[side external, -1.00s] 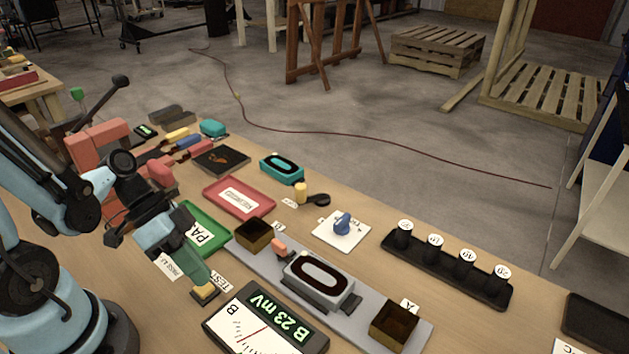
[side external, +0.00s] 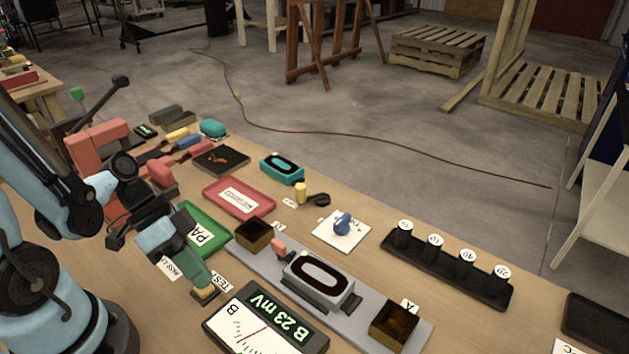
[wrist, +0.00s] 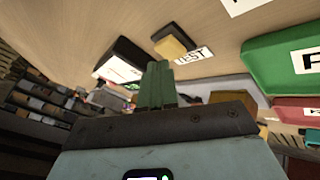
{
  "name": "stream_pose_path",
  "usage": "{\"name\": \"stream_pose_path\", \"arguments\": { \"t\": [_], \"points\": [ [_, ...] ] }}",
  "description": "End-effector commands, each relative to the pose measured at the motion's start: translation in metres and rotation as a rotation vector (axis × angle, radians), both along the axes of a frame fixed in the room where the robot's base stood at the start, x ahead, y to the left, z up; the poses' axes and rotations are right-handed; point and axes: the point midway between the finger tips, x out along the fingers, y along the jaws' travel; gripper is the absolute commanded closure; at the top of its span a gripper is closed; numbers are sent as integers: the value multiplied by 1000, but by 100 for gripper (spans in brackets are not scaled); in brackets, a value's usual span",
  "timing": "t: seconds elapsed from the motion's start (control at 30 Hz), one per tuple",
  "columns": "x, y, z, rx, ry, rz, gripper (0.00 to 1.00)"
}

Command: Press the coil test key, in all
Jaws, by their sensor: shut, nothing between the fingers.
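The coil test key is a yellow button (side external: 206,293) on a dark base beside a "TEST" label, left of the meter. In the wrist view the yellow key (wrist: 171,47) shows just beyond my fingertips. My gripper (side external: 201,283) has green fingers pressed together, empty, angled down with the tips right at the key in the side view. The fingers also show in the wrist view (wrist: 157,76). I cannot tell whether the tips touch the key. The meter (side external: 266,322) reads "B 23 mV".
Labelled weights stand in a black rack (side external: 447,272).

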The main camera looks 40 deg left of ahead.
Motion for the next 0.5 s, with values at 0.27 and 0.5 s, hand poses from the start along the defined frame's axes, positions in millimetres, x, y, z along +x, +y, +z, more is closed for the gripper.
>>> {"name": "stream_pose_path", "arguments": {
  "t": [0.27, 0.5],
  "points": [
    [0, 0, 2, 0, 0, 0, 100],
    [0, 0, 8, 0, 0, 0, 100]
  ]
}}
